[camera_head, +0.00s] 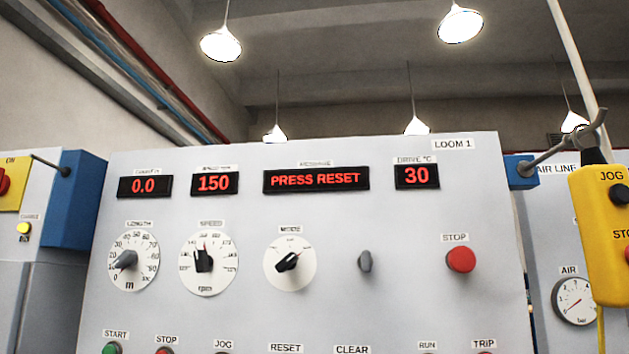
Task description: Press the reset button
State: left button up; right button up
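The loom's control panel (330,225) fills the middle of the view. The RESET label (285,348) is at the bottom edge of the picture, between the JOG label and the CLEAR label. The reset button itself is cut off below the frame. The message display (316,179) reads PRESS RESET in red. Neither of my grippers is in view.
Three dials stand mid-panel: length (133,260), speed (208,262) and mode (290,261). A red stop button (461,260) is at the right, a green start button (112,348) at lower left. A yellow pendant (603,235) hangs at the right.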

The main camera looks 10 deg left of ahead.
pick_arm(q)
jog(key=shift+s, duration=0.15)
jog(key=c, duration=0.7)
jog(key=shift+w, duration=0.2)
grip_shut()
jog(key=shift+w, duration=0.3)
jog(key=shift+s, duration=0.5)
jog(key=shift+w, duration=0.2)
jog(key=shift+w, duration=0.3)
